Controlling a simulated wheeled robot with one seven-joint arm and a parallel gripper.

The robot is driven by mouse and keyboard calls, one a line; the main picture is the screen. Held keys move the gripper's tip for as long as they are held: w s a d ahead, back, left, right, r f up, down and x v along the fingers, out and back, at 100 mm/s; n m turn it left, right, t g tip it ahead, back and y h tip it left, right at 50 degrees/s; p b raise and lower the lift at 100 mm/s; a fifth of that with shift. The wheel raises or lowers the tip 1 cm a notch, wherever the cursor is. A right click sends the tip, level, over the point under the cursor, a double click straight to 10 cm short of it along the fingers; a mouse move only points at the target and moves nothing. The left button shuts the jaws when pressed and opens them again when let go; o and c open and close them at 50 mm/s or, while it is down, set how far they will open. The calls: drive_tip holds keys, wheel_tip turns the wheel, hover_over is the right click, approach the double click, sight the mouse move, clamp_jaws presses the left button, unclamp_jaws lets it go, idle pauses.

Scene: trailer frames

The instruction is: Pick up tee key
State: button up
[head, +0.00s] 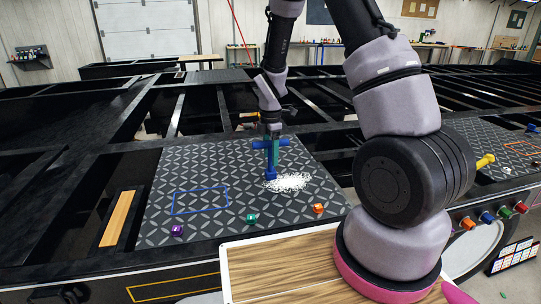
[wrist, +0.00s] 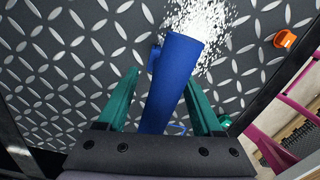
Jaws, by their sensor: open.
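The blue tee key (head: 270,174) stands upright on the diamond-patterned metal plate, with its crossbar on top. In the wrist view the crossbar of the tee key (wrist: 173,70) runs between my green fingers, and a small blue part shows behind it to the left. My gripper (head: 274,148) points down over the tee key. In the wrist view my gripper (wrist: 163,78) is open, one finger on each side of the bar. Whether either finger touches the bar I cannot tell.
A white granular pile (head: 289,182) lies beside the tee key's foot. An orange piece (head: 318,208), a green piece (head: 251,218) and a purple piece (head: 177,230) lie along the plate's front edge. A blue outlined rectangle (head: 201,190) marks clear plate at left.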

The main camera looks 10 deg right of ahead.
drive_tip(key=shift+f, duration=0.45)
clamp_jaws()
drive_tip(key=shift+r, duration=0.1)
